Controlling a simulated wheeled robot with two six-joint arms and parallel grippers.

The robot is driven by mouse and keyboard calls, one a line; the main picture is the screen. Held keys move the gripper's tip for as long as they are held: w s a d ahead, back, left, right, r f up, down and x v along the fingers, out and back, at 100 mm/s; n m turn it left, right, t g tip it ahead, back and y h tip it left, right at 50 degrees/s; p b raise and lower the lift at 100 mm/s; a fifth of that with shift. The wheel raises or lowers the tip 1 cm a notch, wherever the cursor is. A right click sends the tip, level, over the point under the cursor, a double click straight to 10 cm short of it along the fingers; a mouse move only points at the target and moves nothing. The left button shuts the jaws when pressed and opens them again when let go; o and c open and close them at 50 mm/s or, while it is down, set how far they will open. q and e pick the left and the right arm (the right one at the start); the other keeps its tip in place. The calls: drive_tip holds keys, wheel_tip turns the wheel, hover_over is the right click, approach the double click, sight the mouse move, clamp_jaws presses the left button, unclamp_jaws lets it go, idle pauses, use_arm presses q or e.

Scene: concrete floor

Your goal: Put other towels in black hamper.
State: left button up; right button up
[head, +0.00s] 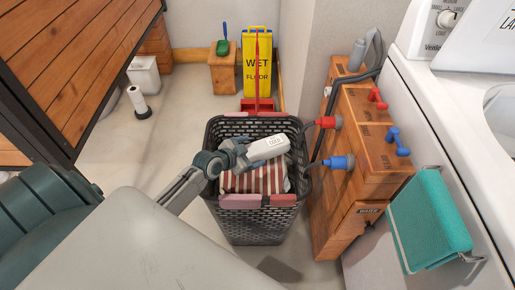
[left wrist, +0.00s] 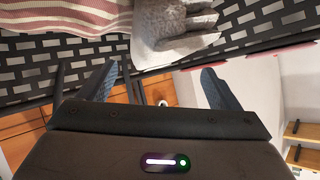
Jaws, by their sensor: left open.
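The black hamper (head: 258,225) stands upright on the floor in the middle of the head view, with slotted walls and pink and red patches on its rim. A red-and-white striped towel (head: 240,183) lies inside it and also shows in the left wrist view (left wrist: 65,18). My left arm reaches in from the left over the hamper. My left gripper (left wrist: 158,70) is open, with nothing between its fingers. In the left wrist view, a grey-and-white item (left wrist: 175,25) lies beside the striped towel; I cannot tell what it is. A teal towel (head: 433,220) hangs on a wire rack. My right gripper is not in view.
A white washer (head: 470,60) stands at the right. A wooden cabinet (head: 360,150) with red and blue taps and hoses is close to the hamper's right side. A yellow wet-floor sign (head: 257,65) stands behind. A wooden table (head: 80,55) fills the upper left. Floor is clear left of the hamper.

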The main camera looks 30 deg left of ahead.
use_arm(q)
drive_tip(key=p+v, duration=0.1)
drive_tip(key=v, duration=0.6)
drive_tip(key=shift+s, duration=0.2)
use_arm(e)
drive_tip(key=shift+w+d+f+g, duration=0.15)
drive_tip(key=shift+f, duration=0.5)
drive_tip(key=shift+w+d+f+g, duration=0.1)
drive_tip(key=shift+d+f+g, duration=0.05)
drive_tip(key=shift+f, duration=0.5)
use_arm(q)
drive_tip(key=shift+r, duration=0.1)
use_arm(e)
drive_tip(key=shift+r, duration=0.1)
